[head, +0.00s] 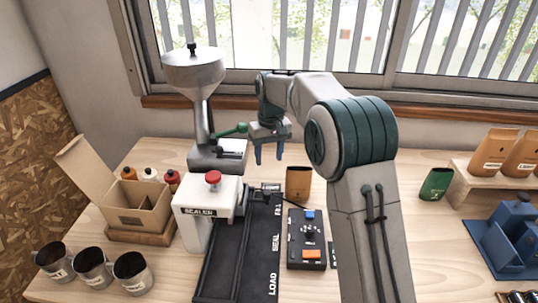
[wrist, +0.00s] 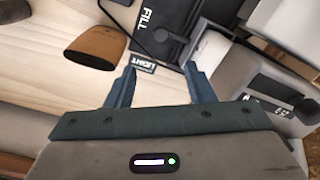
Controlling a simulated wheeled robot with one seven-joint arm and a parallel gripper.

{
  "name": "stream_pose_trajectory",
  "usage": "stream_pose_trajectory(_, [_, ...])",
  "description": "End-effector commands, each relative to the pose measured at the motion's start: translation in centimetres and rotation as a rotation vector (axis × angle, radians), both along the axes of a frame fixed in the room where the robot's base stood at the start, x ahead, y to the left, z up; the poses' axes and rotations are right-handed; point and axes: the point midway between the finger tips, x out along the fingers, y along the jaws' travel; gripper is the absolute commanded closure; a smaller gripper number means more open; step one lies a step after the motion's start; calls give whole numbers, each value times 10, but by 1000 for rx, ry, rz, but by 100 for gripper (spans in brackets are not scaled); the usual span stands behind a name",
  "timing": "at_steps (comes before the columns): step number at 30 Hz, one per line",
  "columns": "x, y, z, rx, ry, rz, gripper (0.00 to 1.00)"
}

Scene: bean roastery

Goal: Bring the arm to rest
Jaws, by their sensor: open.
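My gripper (head: 269,153) hangs above the back of the table, just right of the grinder's base, with its blue fingers pointing down. In the wrist view the gripper (wrist: 160,88) shows its two fingers apart, with nothing between them. Below and between the fingers is bare table with a small dark "LIGHT" label (wrist: 148,62). My arm reaches forward from the right and bends over the table. No object is in the jaws.
A hopper machine (head: 195,70) and the sealer (head: 208,208) stand left of my gripper. A brown pouch (head: 298,183) stands close by on the right, behind a control box (head: 306,240). An open carton (head: 140,215) and several metal cups (head: 92,268) are farther left.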

Motion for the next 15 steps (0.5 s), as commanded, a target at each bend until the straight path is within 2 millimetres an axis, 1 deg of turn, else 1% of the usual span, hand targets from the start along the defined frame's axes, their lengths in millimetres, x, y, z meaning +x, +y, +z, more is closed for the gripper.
stream_pose_trajectory(5, [0,0,0,0,-1,0,52])
stream_pose_trajectory(8, [-4,-6,7,1,-8,-9,52])
stream_pose_trajectory(11, [-15,-20,20,3,-23,-33,52])
stream_pose_trajectory(14, [-34,-42,38,6,-48,-68,52])
stream_pose_trajectory(15, [-43,-51,44,7,-58,-82,52])
